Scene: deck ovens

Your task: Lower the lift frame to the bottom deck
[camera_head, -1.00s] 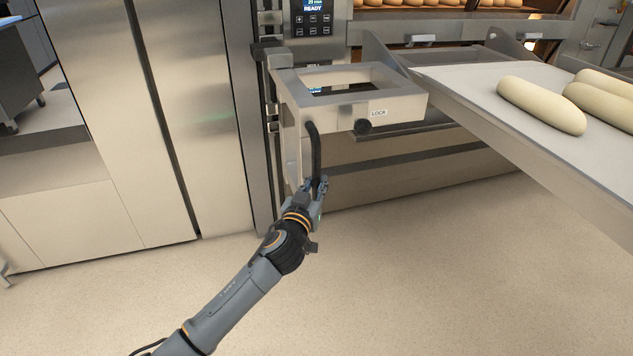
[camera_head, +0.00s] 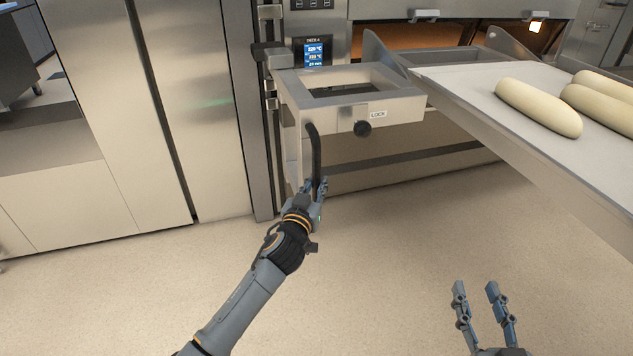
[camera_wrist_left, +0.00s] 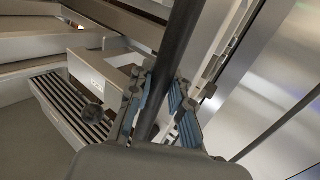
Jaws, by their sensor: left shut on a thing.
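The lift frame (camera_head: 398,111) is a steel box with an open top, a LOCK label and a black knob (camera_head: 363,129), in front of the oven column. A black curved handle (camera_head: 315,150) hangs from its left side. My left gripper (camera_head: 314,188) is shut around the handle's lower part; the left wrist view shows the dark bar (camera_wrist_left: 178,65) between the fingers. The knob also shows there (camera_wrist_left: 92,113). My right gripper (camera_head: 476,288) is empty, fingers apart, at the bottom right over the floor. The bottom deck cannot be clearly made out.
A loading board (camera_head: 470,85) with several pale dough loaves (camera_head: 538,107) extends from the frame to the right. An oven display (camera_head: 318,52) is lit behind the frame. Tall steel doors (camera_head: 110,90) stand at the left. The floor (camera_head: 390,240) below is clear.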

